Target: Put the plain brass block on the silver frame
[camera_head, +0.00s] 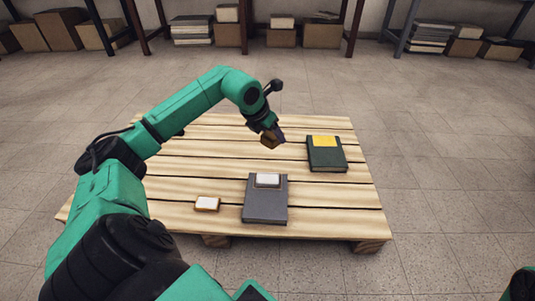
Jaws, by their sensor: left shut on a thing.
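My left gripper (269,132) is shut on a small brown-gold block (272,141), seemingly the plain brass block, and holds it over the back middle of the wooden pallet. The gripper partly hides the block. A grey velvet cover (264,208) lies at the front middle of the pallet, with a pale silver-white rectangle (268,180), seemingly the silver frame, at its far end. The held block is behind and above this rectangle, apart from it. My right gripper is out of view.
A dark green cover (327,160) with a yellow rectangle (325,141) lies at the pallet's right. A small white-topped block with brass-coloured sides (207,203) lies left of the grey cover. Bare slats (345,195) lie between the covers. Shelves with boxes stand far back.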

